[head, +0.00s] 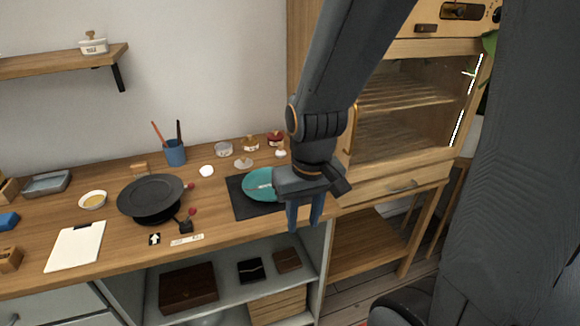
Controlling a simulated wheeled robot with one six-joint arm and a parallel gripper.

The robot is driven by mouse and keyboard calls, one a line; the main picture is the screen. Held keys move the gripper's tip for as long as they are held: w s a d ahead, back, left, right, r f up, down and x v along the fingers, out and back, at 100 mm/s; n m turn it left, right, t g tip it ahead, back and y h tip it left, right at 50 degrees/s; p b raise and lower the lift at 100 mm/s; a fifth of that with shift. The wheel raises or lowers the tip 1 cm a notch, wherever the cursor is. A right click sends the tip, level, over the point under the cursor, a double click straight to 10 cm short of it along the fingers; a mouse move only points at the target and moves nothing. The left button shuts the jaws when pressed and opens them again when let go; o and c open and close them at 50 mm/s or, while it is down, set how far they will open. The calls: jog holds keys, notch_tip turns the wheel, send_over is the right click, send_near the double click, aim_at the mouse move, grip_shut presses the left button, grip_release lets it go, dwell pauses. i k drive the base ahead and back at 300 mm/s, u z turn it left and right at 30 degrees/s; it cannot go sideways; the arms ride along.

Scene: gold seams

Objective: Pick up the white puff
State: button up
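A small round white puff (206,171) lies on the wooden workbench, behind and right of the black round turntable. A second small white piece (281,153) sits at the back, close to my arm; I cannot tell exactly what it is. My gripper (304,226) points down at the bench's front right edge, right of the teal plate (259,182). Its two blue-grey fingers are apart with nothing between them. It is well right of and nearer than the round puff, not touching it. My wrist hides part of the plate.
The black turntable (150,193), a blue cup with brushes (175,152) and small jars (250,144) stand on the workbench (115,262). The plate lies on a dark mat (240,206). A glass-fronted wooden cabinet (405,100) stands right. The bench between turntable and mat is partly clear.

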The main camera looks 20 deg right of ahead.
aim_at(280, 153)
jog(key=k, duration=0.4)
jog(key=z, duration=0.95)
jog(key=i, duration=0.65)
jog(key=u, duration=0.95)
jog(key=i, duration=0.5)
